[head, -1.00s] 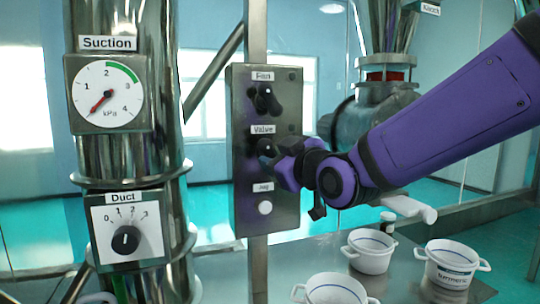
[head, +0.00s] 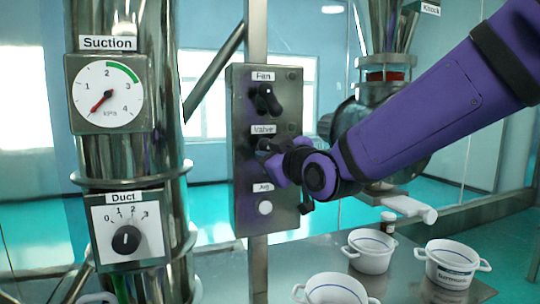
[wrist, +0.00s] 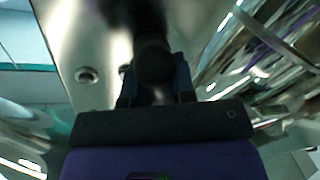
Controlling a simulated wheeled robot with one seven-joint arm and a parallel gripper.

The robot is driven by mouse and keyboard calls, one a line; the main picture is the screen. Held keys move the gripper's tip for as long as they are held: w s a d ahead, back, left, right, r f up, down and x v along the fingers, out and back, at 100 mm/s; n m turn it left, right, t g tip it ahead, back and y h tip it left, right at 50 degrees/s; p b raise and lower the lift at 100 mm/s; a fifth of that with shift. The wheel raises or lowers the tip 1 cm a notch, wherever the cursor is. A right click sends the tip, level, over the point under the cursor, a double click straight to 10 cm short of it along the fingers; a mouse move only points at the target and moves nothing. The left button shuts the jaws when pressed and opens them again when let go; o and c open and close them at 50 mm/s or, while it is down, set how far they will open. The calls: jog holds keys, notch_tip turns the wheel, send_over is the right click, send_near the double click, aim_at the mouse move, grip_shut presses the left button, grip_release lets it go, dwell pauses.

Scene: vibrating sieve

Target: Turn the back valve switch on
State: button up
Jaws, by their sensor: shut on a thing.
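The grey control panel (head: 240,190) carries a black switch labelled Valve (head: 265,144), below the black Fan switch (head: 266,98). My gripper (head: 273,163) is at the Valve switch and hides part of it in the head view. In the wrist view my gripper (wrist: 155,82) has its two dark fingers on either side of the rounded black knob of the Valve switch (wrist: 153,58), shut on it. The exact angle of the switch is hard to read behind my gripper.
A white round button labelled Jog (head: 265,207) sits below my gripper. A steel column at left bears the Suction gauge (head: 107,93) and the Duct dial (head: 126,239). White pots (head: 370,252) stand on the steel table at lower right, under my arm.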

jog(key=shift+m, duration=0.3)
jog(key=m+t, duration=0.1)
jog(key=m, duration=0.4)
jog(key=shift+m, duration=0.4)
jog(key=m+t, duration=0.1)
jog(key=m, duration=0.2)
jog(key=m+h, duration=0.1)
jog(key=m, duration=0.2)
jog(key=shift+t, duration=0.4)
jog(key=shift+m, duration=0.5)
jog(key=o, duration=0.9)
